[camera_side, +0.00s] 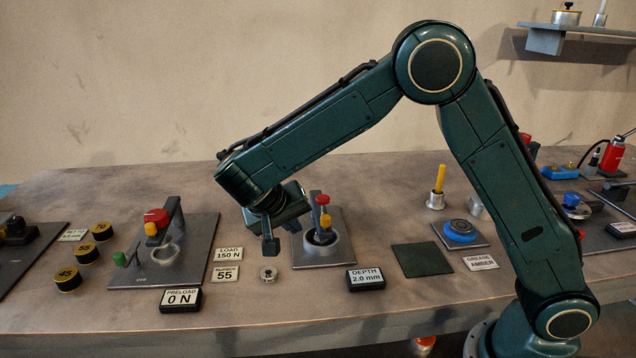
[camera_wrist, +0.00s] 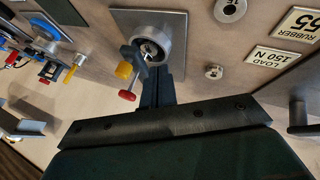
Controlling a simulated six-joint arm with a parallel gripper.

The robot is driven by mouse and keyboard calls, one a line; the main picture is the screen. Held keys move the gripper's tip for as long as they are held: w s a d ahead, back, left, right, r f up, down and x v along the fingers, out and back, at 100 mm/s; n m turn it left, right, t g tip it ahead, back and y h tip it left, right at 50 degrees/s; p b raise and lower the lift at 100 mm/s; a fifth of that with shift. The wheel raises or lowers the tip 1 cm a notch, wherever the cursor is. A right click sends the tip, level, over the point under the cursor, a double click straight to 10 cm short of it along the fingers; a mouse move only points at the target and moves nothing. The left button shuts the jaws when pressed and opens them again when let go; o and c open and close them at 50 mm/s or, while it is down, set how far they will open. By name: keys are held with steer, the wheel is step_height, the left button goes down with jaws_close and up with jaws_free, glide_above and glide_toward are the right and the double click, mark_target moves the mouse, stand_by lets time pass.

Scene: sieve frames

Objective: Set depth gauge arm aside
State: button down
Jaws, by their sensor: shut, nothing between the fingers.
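The depth gauge station is a grey plate (camera_side: 340,256) with a round metal cup (camera_side: 334,251) and an upright post. The gauge arm (camera_wrist: 136,58) carries a red knob (camera_side: 322,199) and a yellow knob (camera_side: 325,221). It reaches over the cup in both views; its exact contact with the cup is unclear. My gripper (camera_side: 270,247) hangs just left of the plate in the side view, pointing down, shut and empty, apart from the arm. In the wrist view its fingers (camera_wrist: 157,72) show close together in front of the station.
The DEPTH display (camera_side: 366,279) reads 2.0 mm. The preload station (camera_side: 160,265) stands farther left. A dark green mat (camera_side: 422,260) lies bare to the right.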

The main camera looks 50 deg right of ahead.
mark_target(324, 223)
steer(key=shift+s+d, duration=0.5)
steer(key=shift+d, duration=0.35)
steer(key=shift+s+d, duration=0.5)
steer(key=shift+d, duration=0.35)
steer(key=shift+s+d, duration=0.1)
steer(key=shift+s+d+n+t, duration=0.4)
steer(key=shift+s+d+n, duration=0.2)
steer(key=shift+s, duration=0.1)
steer(key=s+d+n+t+y, duration=0.1)
steer(key=s+d+n+t, duration=0.1)
steer(key=d, duration=2.1)
steer(key=shift+s+n, duration=0.6)
steer(key=shift+n, duration=0.1)
steer(key=shift+s+a, duration=0.1)
steer(key=shift+s, duration=0.05)
